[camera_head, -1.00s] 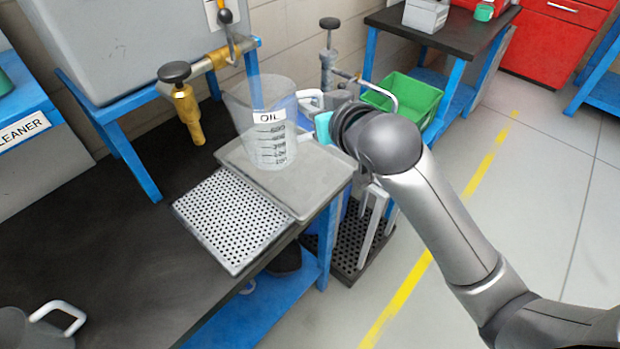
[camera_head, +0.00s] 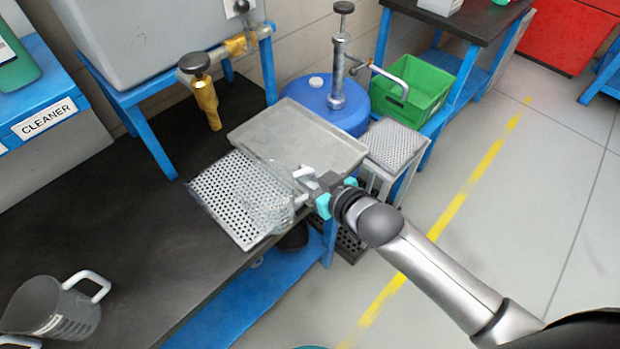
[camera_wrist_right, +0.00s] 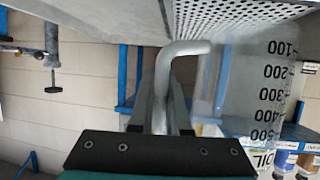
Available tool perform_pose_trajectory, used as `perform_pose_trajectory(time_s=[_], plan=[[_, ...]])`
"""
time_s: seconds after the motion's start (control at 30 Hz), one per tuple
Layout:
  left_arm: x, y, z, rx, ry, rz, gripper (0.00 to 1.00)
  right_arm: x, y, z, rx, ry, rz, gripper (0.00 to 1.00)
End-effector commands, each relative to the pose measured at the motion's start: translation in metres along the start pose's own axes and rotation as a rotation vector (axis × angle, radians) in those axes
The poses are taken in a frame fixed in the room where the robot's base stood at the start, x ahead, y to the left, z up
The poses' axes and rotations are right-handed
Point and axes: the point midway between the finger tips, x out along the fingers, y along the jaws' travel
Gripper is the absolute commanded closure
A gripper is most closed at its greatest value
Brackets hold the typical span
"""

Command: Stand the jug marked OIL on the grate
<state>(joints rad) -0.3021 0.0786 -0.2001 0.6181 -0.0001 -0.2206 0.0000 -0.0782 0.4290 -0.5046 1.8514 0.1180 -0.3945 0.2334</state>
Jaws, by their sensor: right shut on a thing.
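The clear jug marked OIL (camera_head: 262,203) is at the perforated grate (camera_head: 215,188) on the dark bench, seen through its clear wall in the head view. My right gripper (camera_head: 313,183) is shut on its pale handle, at the jug's right. In the right wrist view, which looks upside down, the handle (camera_wrist_right: 187,48) runs between the fingers of the gripper (camera_wrist_right: 160,100). There the jug (camera_wrist_right: 245,85) looks upright, its base by the grate (camera_wrist_right: 235,14); whether they touch I cannot tell. The OIL label shows only in part there. My left gripper is out of view.
An empty grey tray (camera_head: 335,139) lies behind the grate. A brass tap (camera_head: 205,98) hangs over the bench at the left. Another clear jug (camera_head: 45,308) stands at front left. A blue drum with a pump (camera_head: 337,85) and a green crate (camera_head: 412,90) are beyond the bench.

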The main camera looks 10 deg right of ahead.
Motion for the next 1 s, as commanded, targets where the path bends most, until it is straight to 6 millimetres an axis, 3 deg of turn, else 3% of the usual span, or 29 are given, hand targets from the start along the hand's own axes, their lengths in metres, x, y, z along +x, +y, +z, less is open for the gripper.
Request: perform_pose_trajectory(time_s=[0.5,1.0], plan=[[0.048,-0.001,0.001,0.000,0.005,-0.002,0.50,0.054,-0.008,-0.002,0.001,0.004,-0.001,1.00],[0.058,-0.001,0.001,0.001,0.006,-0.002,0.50,0.101,-0.015,-0.017,0.001,0.002,-0.001,1.00]])
